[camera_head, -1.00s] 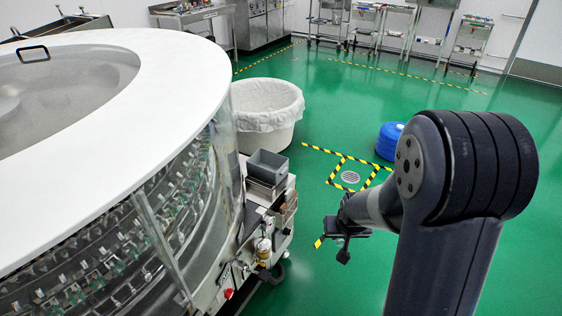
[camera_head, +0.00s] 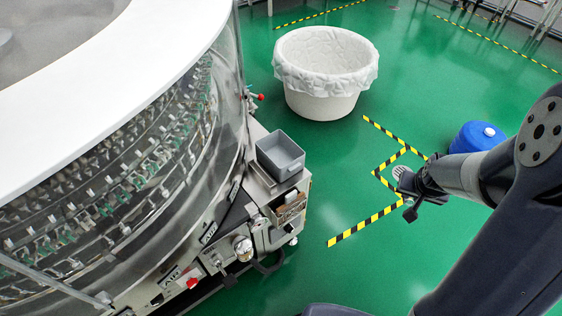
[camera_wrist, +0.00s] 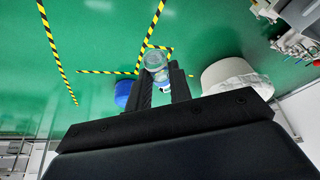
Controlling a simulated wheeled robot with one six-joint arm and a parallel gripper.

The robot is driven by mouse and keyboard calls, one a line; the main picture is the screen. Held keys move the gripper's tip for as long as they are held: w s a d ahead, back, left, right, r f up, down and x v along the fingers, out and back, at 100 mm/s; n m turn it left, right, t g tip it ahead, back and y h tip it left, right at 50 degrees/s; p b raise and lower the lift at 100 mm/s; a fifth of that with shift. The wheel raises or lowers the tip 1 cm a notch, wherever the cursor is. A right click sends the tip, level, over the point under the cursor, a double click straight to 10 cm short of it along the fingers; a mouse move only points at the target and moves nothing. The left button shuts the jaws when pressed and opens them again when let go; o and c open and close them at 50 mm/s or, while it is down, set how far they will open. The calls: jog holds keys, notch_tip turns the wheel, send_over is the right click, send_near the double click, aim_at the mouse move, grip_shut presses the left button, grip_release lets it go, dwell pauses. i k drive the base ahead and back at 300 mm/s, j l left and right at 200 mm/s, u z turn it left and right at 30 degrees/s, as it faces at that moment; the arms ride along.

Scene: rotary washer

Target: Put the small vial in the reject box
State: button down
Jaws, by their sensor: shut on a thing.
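My gripper (camera_head: 408,197) is at the right of the head view, above the green floor and well to the right of the grey box. In the wrist view my gripper (camera_wrist: 160,88) is shut on a small clear vial (camera_wrist: 154,60), whose round end sticks out past the fingers. A small open grey box (camera_head: 281,157), likely the reject box, sits on the ledge of the washer and looks empty. No label on it can be read.
The round washer (camera_head: 150,95) with its white top fills the left. A white lined bin (camera_head: 325,80) stands on the floor behind the box. A blue drum (camera_head: 476,138) stands behind my arm. Green floor lies open between the box and my gripper.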

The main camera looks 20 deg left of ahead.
aim_at(283, 164)
jog(key=i+l+u, duration=0.1)
jog(key=u, duration=0.3)
jog(key=i+l+u, duration=0.1)
jog(key=u, duration=0.3)
jog(key=i+l+u, duration=0.1)
jog(key=u, duration=0.3)
jog(key=i+u, duration=0.15)
jog(key=i, duration=0.3)
